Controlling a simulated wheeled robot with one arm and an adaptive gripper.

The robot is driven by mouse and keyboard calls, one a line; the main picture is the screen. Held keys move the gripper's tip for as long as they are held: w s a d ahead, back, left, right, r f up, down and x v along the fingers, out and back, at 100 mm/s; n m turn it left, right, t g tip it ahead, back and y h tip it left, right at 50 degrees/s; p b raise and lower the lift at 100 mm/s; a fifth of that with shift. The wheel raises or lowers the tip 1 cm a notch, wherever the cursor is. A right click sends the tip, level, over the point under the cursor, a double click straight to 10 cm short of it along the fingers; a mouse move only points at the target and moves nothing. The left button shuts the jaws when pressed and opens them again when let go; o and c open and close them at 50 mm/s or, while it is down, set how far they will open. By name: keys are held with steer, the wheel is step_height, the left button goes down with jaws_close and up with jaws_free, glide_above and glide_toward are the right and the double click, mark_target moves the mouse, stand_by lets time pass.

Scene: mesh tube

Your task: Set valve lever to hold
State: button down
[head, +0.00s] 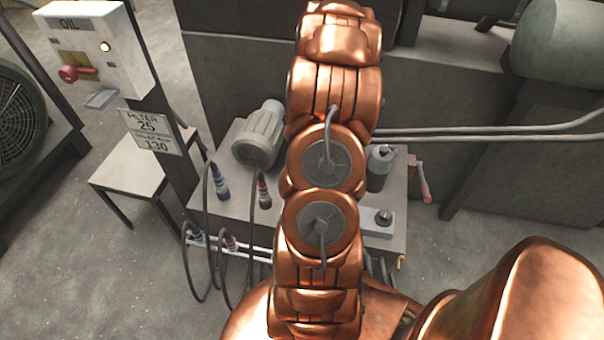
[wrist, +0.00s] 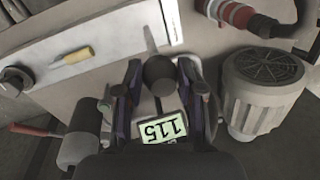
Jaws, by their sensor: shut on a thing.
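In the wrist view my gripper (wrist: 159,84) is shut on a dark rounded knob (wrist: 159,72). A pale grey lever (wrist: 150,38) runs from this knob up the picture, so I take it for the valve lever. The dark fingers stand on either side of the knob. Just below it is a lit green display (wrist: 162,128) that reads 115, upside down in this view. In the head view my arm covers the middle of the hydraulic unit (head: 235,190), and it hides my gripper and this lever. Hold markings cannot be made out.
A grey motor (head: 259,134) and upright hose couplings stand left of my arm. A grey cylinder (head: 380,168) and a red-handled crank (head: 424,183) are on the right. An OIL box (head: 95,45) and a FILTER sign (head: 150,131) stand back left. Open floor lies at front left.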

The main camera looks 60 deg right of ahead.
steer(key=shift+a, duration=0.15)
steer(key=c, duration=0.7)
jaws_free()
steer(key=shift+s+d+r, duration=0.1)
steer(key=shift+s+r, duration=0.2)
steer(key=shift+r, duration=1.7)
steer(key=shift+s+d+r, duration=0.1)
steer(key=shift+s+r, duration=0.25)
steer(key=shift+r, duration=1.6)
steer(key=shift+s+d+r, duration=0.1)
steer(key=shift+s+r, duration=0.2)
steer(key=shift+r, duration=1.7)
